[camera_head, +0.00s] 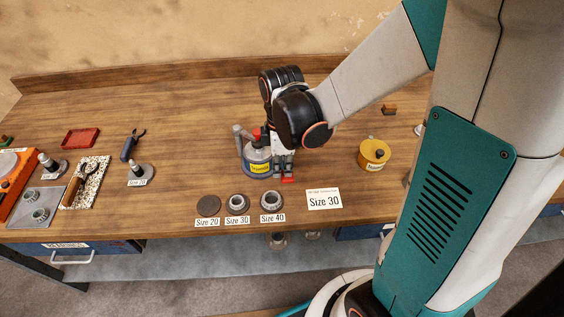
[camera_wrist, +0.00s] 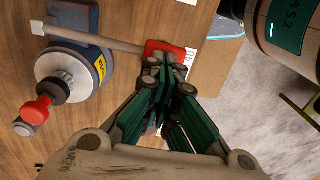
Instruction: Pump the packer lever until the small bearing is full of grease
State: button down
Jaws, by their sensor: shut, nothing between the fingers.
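The bearing packer (camera_head: 258,167) stands at the middle of the bench, a grey round device with a yellow label; the wrist view shows it at left (camera_wrist: 93,88). A grey lever (camera_wrist: 110,42) runs from it to a red end pad (camera_wrist: 178,52), also visible in the head view (camera_head: 288,180). My gripper (camera_head: 284,173) points down beside the packer, shut and empty. In the wrist view its fingertips (camera_wrist: 160,75) overlap the pad's near edge; I cannot tell whether they touch it. I cannot make out the small bearing or its grease.
A dark disc (camera_head: 209,206) and two bearings (camera_head: 238,202) (camera_head: 272,200) sit behind size labels at the front edge. A "Size 30" card (camera_head: 323,199) lies to their right. A yellow tub (camera_head: 374,154) stands at right. Bare bench lies behind the packer at left.

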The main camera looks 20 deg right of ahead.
aim_at(283, 179)
jog(key=shift+t, duration=0.3)
jog(key=f+b, duration=0.1)
jog(key=f, duration=0.1)
jog(key=s+f+b, duration=0.1)
jog(key=f+b, duration=0.1)
jog(key=shift+a, duration=0.15)
jog(key=shift+f, duration=0.25)
jog(key=shift+s, duration=0.3)
notch_tip(283, 179, up, 14)
jog(key=s+p, duration=0.1)
jog(key=p, duration=0.5)
jog(key=shift+a, duration=0.2)
jog(key=shift+r, duration=0.1)
